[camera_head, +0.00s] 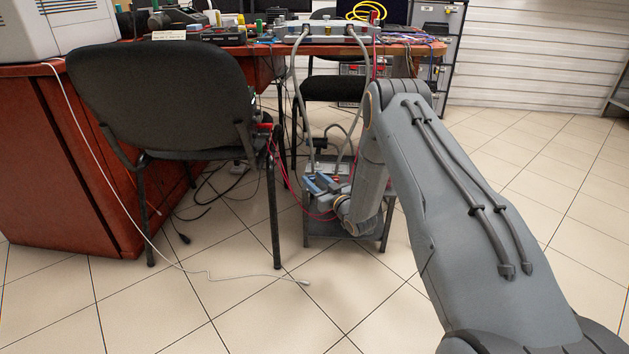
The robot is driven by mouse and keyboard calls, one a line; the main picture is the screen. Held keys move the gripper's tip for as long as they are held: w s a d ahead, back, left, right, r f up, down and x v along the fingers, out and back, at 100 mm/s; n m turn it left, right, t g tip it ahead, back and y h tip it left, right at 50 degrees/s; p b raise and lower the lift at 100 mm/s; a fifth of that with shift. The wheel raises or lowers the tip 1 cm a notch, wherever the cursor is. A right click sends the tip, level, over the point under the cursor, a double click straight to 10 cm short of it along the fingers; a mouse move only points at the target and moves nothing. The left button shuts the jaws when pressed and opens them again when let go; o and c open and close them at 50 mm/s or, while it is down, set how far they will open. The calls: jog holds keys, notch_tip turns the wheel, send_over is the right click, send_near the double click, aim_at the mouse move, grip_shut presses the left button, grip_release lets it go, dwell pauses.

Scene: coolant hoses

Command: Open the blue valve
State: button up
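A small blue part (321,184), which looks like the blue valve, sits among grey fittings on a low grey stand (347,228) under the desk. Its handle position is too small to tell. Grey hoses (299,95) run from a metal unit (325,34) on the desk down to the stand. My arm comes in from the lower right and bends down to the stand. My gripper (328,192) is at its end, close by the blue part. I cannot tell whether it touches the blue part, and its fingers are not clear.
A black chair (160,88) stands left of the stand, its legs close by. The red-brown desk (75,165) carries tools and cables. Thin red wires (285,178) hang beside the stand. Cables lie on the tiled floor, and a white cord (250,278) crosses it. The floor at right is clear.

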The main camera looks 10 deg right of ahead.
jog(key=p+v, duration=0.3)
jog(key=v, duration=0.4)
jog(key=shift+s, duration=0.35)
jog(key=shift+d, duration=0.1)
